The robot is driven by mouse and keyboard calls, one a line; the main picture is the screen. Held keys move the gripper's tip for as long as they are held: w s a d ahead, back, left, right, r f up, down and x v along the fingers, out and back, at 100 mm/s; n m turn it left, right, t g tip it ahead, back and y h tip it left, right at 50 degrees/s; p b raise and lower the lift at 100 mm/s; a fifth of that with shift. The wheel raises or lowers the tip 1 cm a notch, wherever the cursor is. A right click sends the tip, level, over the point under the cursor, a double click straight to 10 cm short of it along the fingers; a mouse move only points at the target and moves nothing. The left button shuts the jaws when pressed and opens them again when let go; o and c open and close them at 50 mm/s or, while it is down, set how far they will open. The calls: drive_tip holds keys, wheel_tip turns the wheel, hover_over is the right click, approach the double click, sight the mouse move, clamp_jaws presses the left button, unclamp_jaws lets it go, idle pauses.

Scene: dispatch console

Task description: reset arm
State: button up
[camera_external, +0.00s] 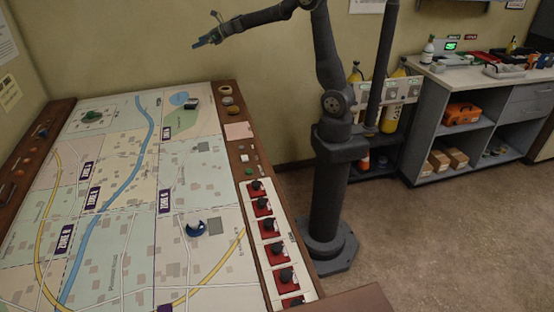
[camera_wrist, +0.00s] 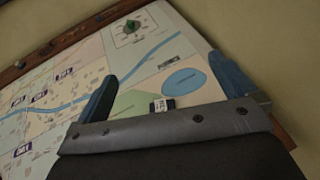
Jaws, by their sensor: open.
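My gripper (camera_external: 207,40) is raised high above the far end of the map table (camera_external: 125,190) in the external view. In the wrist view its two blue fingers (camera_wrist: 165,88) are spread wide apart with nothing between them. Below the gripper, the map shows a blue lake patch and a small dark piece with a white label (camera_wrist: 163,104). That piece also shows near the far right of the map in the external view (camera_external: 192,103). A green piece (camera_wrist: 132,27) stands farther off on the map, apart from the fingers.
A row of red-based black knobs (camera_external: 268,226) lines the right rail. A grey workbench (camera_external: 470,75) with supplies stands at the right. The air around my gripper is clear.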

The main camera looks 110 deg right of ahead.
drive_tip(key=w+a, duration=0.5)
drive_tip(key=a, duration=0.4)
drive_tip(key=shift+w+r, duration=0.2)
drive_tip(key=shift+w, duration=0.05)
